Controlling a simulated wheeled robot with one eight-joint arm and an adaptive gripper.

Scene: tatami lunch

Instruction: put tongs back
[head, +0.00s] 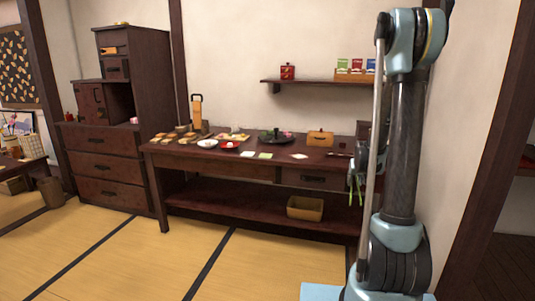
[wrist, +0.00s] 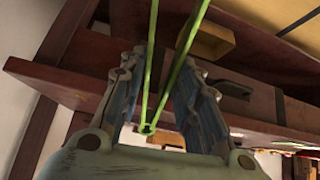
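The green tongs (wrist: 150,70) are between the two fingers of my gripper (wrist: 160,85) in the wrist view. Their joined end is near the palm and their two arms spread out past the fingertips. My gripper is closed in on them, with the right finger against one arm. In the head view the green tongs (head: 357,191) hang tips down below my gripper (head: 357,172), in front of the right end of the dark wooden table (head: 215,160). My arm hides part of the gripper there.
The table carries several food plates, a black tray (head: 276,136), a wooden box (head: 320,138) and white cards. A tan bin (head: 305,209) sits on its lower shelf. A wall shelf (head: 310,82) hangs above. The tatami floor (head: 180,255) in front is clear.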

